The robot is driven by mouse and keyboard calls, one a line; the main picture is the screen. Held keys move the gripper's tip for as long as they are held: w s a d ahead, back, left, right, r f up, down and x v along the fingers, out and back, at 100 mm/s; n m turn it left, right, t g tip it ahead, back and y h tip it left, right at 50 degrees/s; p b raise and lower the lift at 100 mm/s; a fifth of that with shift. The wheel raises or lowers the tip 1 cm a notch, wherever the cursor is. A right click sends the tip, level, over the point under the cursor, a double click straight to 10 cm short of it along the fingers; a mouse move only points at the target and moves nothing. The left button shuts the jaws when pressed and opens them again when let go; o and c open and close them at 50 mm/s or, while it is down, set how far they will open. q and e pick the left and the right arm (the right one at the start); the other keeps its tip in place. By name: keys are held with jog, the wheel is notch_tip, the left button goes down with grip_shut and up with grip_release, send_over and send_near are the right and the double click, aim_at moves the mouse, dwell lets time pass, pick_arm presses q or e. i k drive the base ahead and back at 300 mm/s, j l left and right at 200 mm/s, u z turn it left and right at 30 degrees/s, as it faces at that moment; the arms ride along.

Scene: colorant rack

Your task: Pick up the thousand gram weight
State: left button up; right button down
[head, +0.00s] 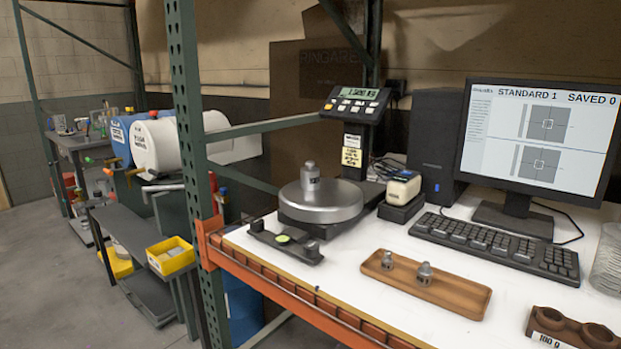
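A silver metal weight with a knob top (310,177) stands upright on the round pan of the scale (322,205). It is the largest weight in view; its dark label is too small to read surely. Two smaller silver weights stand in a wooden tray (455,291) on the white bench: a small one (387,261) at the left and a somewhat larger one (424,273) near the middle. Neither of my grippers is in view.
A green rack post (192,150) and an orange front beam (300,297) edge the bench. The scale's display (357,98) stands behind the pan. A keyboard (495,245), monitor (539,135) and brown "100 g" holder (572,328) are at right.

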aim_at(309, 175)
jog(key=i+j, duration=0.15)
jog(key=j, duration=0.25)
jog(key=i+j+z, duration=0.1)
jog(key=j, duration=0.25)
jog(key=i+j, duration=0.2)
jog(key=j, duration=0.2)
jog(key=i+j+z, duration=0.1)
jog(key=j, duration=0.3)
